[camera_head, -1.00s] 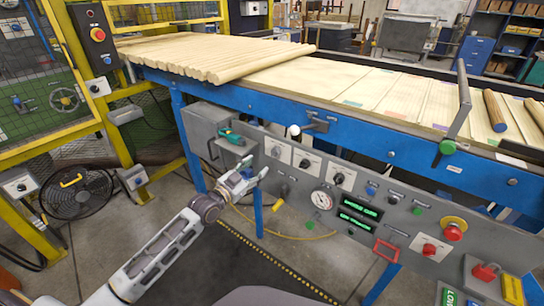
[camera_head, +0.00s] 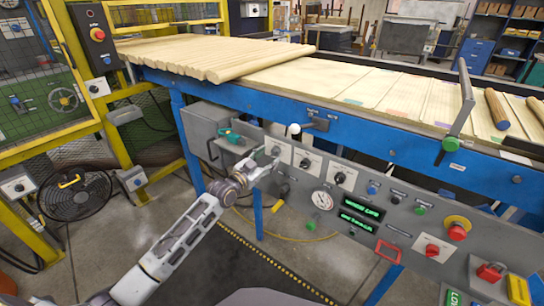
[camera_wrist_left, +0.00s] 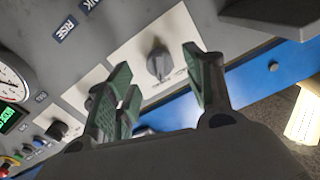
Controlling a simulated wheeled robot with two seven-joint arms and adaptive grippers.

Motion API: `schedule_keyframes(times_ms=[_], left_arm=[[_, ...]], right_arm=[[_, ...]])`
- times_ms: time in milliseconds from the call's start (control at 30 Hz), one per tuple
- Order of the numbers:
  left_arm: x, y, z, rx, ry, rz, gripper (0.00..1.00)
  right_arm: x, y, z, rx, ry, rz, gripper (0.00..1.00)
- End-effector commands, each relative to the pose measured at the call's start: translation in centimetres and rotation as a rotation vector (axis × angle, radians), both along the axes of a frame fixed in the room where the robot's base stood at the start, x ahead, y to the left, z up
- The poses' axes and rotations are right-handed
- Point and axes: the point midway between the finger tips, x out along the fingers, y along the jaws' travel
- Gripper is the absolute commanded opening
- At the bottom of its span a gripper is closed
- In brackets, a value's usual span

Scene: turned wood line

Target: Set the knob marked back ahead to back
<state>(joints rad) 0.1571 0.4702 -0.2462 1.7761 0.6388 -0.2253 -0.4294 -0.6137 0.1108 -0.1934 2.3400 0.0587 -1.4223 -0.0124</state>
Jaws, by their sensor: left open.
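My left gripper (camera_head: 266,163) is at the left end of the grey control panel, in front of the leftmost white-plated knob (camera_head: 276,151). In the left wrist view, the gripper (camera_wrist_left: 158,82) has its green-padded fingers apart. A grey knob (camera_wrist_left: 159,63) on a white plate shows in the gap between them, with no clear contact. The plate's small lettering is too blurred to read, so I cannot confirm which knob is marked back ahead. Two more white-plated knobs (camera_head: 305,163) (camera_head: 340,178) sit to its right. My right gripper is not in view.
A round gauge (camera_head: 322,200), green displays (camera_head: 362,207) and a red stop button (camera_head: 457,230) lie further right on the panel. A white-knobbed lever (camera_head: 295,129) stands out above it, on the blue conveyor beam (camera_head: 380,148).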

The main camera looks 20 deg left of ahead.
Motion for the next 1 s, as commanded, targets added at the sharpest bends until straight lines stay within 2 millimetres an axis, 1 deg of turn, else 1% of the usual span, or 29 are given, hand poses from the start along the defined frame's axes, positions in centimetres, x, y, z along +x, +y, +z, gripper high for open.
schedule_keyframes(times_ms=[200,400,600,867,1000], left_arm=[[1.6,-0.6,0.0,0.000,-0.001,0.001,0.53],[2.6,-1.0,-0.1,-0.001,0.000,0.000,0.53],[3.0,-1.1,0.0,0.000,0.000,0.000,0.53],[3.0,-1.1,0.0,0.000,0.000,0.000,0.53],[3.0,-1.1,0.0,0.000,0.000,0.000,0.35]], right_arm=[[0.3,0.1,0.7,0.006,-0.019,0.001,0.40],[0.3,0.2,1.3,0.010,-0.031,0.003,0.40],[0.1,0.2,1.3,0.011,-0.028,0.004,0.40],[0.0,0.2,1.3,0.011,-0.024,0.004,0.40],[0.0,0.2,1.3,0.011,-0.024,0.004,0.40]])
